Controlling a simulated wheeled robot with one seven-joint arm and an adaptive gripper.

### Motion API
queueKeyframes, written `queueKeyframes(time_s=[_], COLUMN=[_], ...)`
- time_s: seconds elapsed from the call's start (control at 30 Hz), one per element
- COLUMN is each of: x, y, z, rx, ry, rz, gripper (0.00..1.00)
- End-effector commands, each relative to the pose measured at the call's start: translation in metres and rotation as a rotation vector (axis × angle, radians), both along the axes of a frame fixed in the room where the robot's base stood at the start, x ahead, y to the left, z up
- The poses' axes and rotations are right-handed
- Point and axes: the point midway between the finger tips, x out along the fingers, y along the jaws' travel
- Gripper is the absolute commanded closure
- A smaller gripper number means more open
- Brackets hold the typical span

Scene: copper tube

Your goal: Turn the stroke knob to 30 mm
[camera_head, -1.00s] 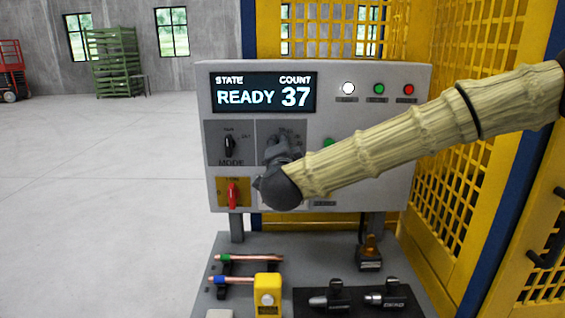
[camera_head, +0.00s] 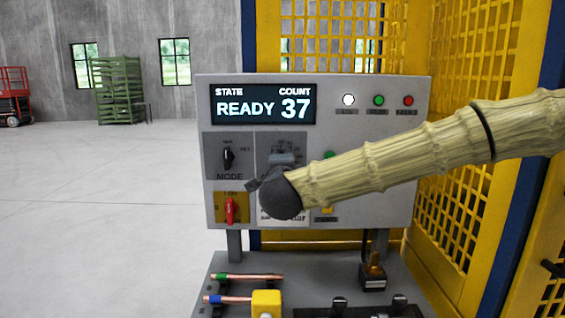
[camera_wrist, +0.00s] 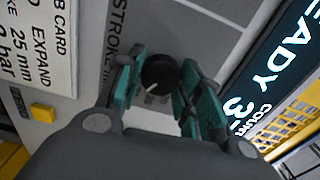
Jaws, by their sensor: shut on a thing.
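The black stroke knob (camera_wrist: 158,72) sits on the grey control panel, with STROKE lettered beside it in the wrist view. A white mark shows on its rim, but I cannot read the scale value it points to. My gripper (camera_wrist: 160,82) has its teal pads on both sides of the knob, shut on it. In the head view my gripper (camera_head: 282,165) covers the knob and most of its dial plate (camera_head: 266,146). A white job card (camera_wrist: 38,45) in the wrist view reads EXPAND and 25 mm, partly cut off.
The panel's display (camera_head: 263,104) reads READY, count 37. A black MODE knob (camera_head: 228,157) and a red switch (camera_head: 230,210) sit to the left of my gripper. Copper tubes (camera_head: 250,277) and a yellow block (camera_head: 266,303) lie on the bench below.

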Motion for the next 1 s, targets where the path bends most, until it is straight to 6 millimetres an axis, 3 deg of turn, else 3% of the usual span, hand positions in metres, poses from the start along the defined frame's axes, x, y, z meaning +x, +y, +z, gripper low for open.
queueKeyframes(time_s=[0.17,0.2,0.3,0.67,0.83,1.0], x=[0.0,0.001,0.0,-0.002,-0.019,-0.05], y=[-0.001,-0.001,0.0,0.001,0.001,0.001], z=[0.001,0.001,0.001,0.0,0.001,0.001], rx=[0.001,0.001,0.0,-0.001,0.0,-0.002], ry=[-0.001,-0.001,-0.001,0.0,-0.001,-0.001], rz=[-0.002,-0.002,-0.001,0.001,0.001,0.003], gripper=[0.87,0.56,0.42,0.42,0.42,0.42])
